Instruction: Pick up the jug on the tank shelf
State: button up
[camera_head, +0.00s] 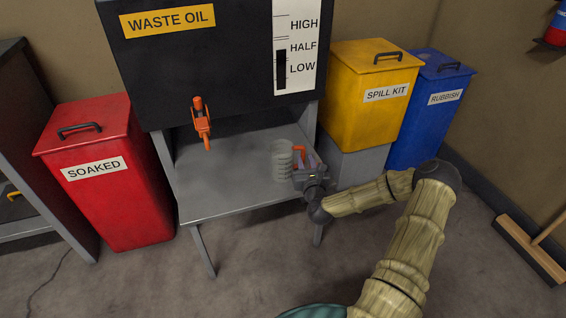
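A pale, translucent, ribbed jug (282,160) stands upright on the grey tank shelf (225,188), towards its right side. The shelf is under the black waste oil tank (220,70). My gripper (303,163) is at the right side of the jug, close to it, and partly overlaps its right edge. A small orange part shows between the jug and my gripper; I cannot tell if it is the jug's handle. The fingers are too small and hidden to tell whether they are open, shut, or touching the jug.
An orange tap (202,122) hangs from the tank above the shelf's left part. A red SOAKED bin (105,190) stands left. A yellow SPILL KIT bin (365,90) on a grey block and a blue RUBBISH bin (425,115) stand right. The shelf's front left is clear.

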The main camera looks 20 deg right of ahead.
aim_at(304, 155)
jog(key=w, duration=0.1)
jog(key=w+b, duration=0.1)
jog(key=w, duration=0.1)
jog(key=w+d+b, duration=0.1)
jog(key=shift+w+f, duration=0.25)
jog(key=shift+w, duration=0.15)
grip_shut()
